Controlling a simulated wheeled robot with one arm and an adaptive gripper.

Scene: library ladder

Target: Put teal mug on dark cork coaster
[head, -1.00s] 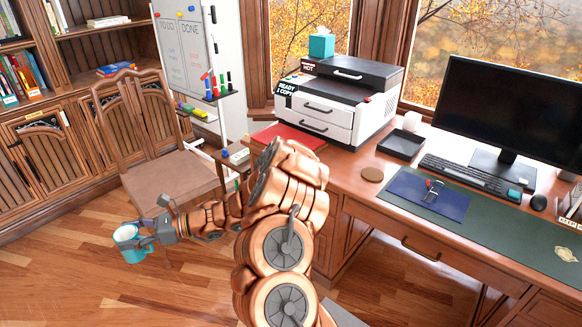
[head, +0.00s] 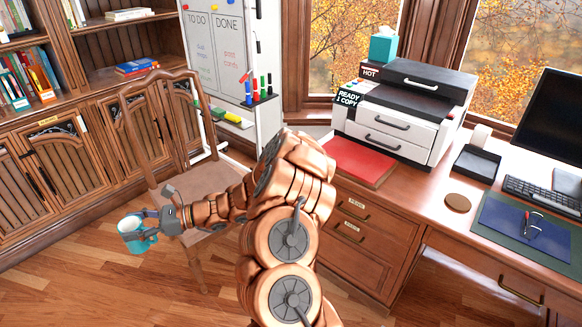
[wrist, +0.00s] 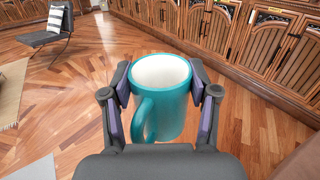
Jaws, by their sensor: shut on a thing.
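The teal mug (head: 136,238) is upright in my gripper (head: 142,232), off to the left and above the wood floor. In the wrist view the mug (wrist: 172,112) sits between the two finger pads, with its white inside facing up and its handle towards the camera. My gripper (wrist: 160,100) is shut on its sides. The round brown cork coaster (head: 457,203) lies bare on the desk at the right, far from the mug and beside the blue mat.
The desk (head: 415,205) also holds a red folder (head: 358,161), a printer (head: 405,108), a black tray (head: 476,163), a blue mat (head: 523,228) and a keyboard (head: 545,196). A wooden chair (head: 165,130) stands behind my arm. A whiteboard (head: 217,50) stands behind it.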

